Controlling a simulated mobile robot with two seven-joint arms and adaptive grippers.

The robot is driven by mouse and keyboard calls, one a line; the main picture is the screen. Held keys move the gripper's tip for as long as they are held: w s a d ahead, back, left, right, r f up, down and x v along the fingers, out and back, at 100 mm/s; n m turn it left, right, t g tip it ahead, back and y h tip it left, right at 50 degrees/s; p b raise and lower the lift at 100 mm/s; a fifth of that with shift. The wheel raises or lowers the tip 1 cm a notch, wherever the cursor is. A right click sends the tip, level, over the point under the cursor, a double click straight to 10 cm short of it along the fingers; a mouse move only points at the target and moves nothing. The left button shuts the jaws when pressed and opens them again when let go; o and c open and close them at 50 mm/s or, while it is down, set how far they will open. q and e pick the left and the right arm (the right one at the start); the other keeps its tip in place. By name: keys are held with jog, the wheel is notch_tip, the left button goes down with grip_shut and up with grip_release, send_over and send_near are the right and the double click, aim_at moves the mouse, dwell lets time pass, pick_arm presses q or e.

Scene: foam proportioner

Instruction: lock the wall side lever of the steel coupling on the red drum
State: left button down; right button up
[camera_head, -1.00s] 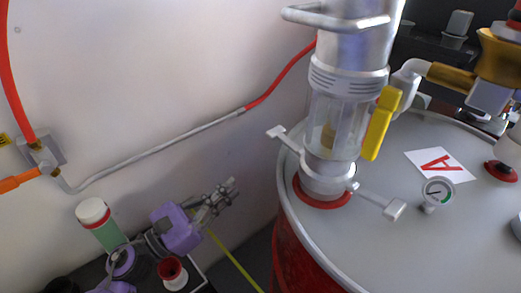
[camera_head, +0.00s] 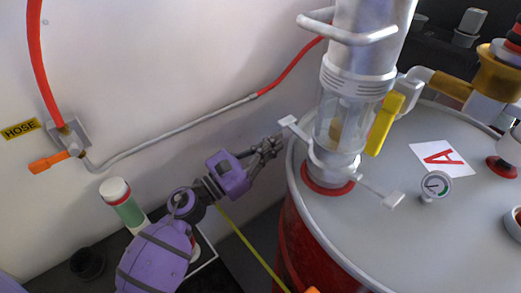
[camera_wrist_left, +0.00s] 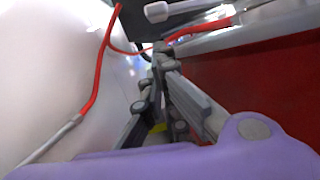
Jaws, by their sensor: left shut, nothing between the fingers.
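The red drum (camera_head: 288,230) stands at the right with a grey lid. The steel coupling (camera_head: 333,165) sits on the lid below a clear sight tube, with a red ring at its base. Its wall side lever (camera_head: 289,122) sticks out to the upper left, toward the wall. The other lever (camera_head: 392,199) sticks out to the lower right. My left gripper (camera_head: 275,146) is shut and empty, just below and left of the wall side lever, beside the drum's rim. In the left wrist view, the shut fingers (camera_wrist_left: 160,60) point toward a pale lever end (camera_wrist_left: 157,12). My right gripper is not in view.
The white wall (camera_head: 180,60) lies close behind my left arm, with a grey pipe (camera_head: 170,135) and red hose (camera_head: 290,68) along it. A yellow valve handle (camera_head: 385,124) stands beside the sight tube. A gauge (camera_head: 436,186) is on the lid.

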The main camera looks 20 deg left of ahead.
pick_arm(q)
jog(key=shift+s+d+r+p, duration=0.1)
jog(key=shift+r+p, duration=0.2)
jog(key=shift+r, duration=0.55)
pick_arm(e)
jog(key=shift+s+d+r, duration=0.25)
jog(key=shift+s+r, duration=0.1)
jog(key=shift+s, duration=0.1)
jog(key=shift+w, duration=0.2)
pick_arm(q)
jog(key=shift+r+m, duration=0.3)
jog(key=shift+m, duration=0.2)
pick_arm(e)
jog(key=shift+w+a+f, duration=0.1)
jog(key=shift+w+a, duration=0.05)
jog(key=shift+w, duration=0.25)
